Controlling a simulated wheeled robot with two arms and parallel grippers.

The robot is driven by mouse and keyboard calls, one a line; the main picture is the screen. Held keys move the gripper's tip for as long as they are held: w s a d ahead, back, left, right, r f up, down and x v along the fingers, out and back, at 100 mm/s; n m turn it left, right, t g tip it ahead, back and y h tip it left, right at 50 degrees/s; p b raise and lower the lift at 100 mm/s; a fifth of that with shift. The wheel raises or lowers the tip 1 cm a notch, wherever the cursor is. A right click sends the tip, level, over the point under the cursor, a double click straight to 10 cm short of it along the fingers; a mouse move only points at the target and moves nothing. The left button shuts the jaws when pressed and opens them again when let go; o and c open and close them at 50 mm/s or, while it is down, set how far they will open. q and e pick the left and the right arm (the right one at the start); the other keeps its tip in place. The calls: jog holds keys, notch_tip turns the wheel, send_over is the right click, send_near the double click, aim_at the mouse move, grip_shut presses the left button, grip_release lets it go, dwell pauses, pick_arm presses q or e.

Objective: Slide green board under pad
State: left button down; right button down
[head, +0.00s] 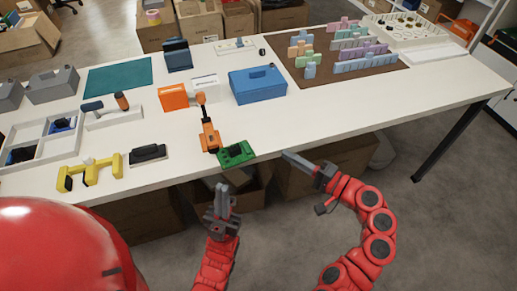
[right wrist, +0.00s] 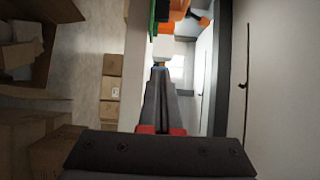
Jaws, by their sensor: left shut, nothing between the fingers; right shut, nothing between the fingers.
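The green board (head: 236,154) lies flat at the front edge of the white table, with its near edge close to the rim. An orange and black tool (head: 209,133) stands just left of it, touching or nearly so. A flat teal pad (head: 118,76) lies at the back left, well away from the board. My left gripper (head: 222,188) is shut and empty, pointing up in front of the table edge below the board. My right gripper (head: 287,156) is shut and empty, right of the board near the table edge. The right wrist view shows a green edge (right wrist: 153,25) beyond its fingers (right wrist: 159,72).
A blue toolbox (head: 258,86) and an orange box (head: 173,97) stand behind the board. A black device (head: 148,153) and yellow clamp (head: 90,171) lie to the left. The white table (head: 330,114) is clear to the right. Cartons (head: 325,168) stand underneath.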

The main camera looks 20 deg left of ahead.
aim_at(241, 151)
jog(key=x, duration=0.9)
jog(key=shift+s+a+p, duration=0.1)
jog(key=shift+a+p, duration=0.25)
jog(key=shift+p, duration=0.05)
jog(key=shift+s+a+p, duration=0.3)
jog(key=shift+s+a, duration=0.65)
jog(key=shift+s, duration=0.25)
jog(key=shift+s+a, duration=0.2)
jog(key=shift+s, duration=0.1)
jog(key=shift+s+a, duration=0.75)
jog(key=shift+s, duration=0.25)
jog(key=shift+w, duration=0.1)
